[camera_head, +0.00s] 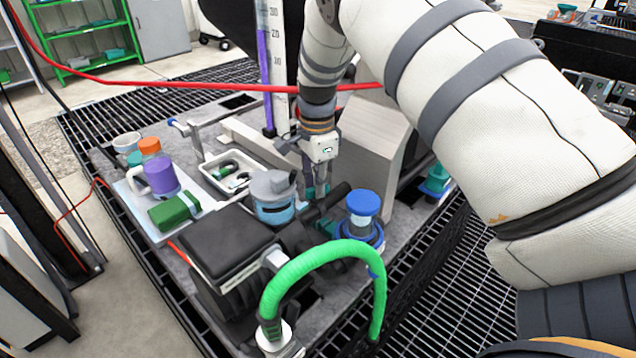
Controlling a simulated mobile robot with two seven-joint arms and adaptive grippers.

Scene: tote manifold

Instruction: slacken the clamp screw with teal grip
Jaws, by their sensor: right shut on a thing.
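My right gripper (317,192) comes down from the top right and points downward behind the grey-lidded blue canister. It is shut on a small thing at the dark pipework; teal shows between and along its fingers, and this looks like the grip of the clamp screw. The screw's shaft and the clamp are hidden by the fingers and the parts in front, so I cannot tell how far the screw is turned. My left gripper is not in view.
The grey-lidded canister (273,195) stands close left of the gripper. A blue-capped fitting (362,206) and a green hose (320,256) are in front, a grey block (367,140) behind. A red hose (180,84) crosses behind. A purple bottle (160,172) and green box (174,211) stand left.

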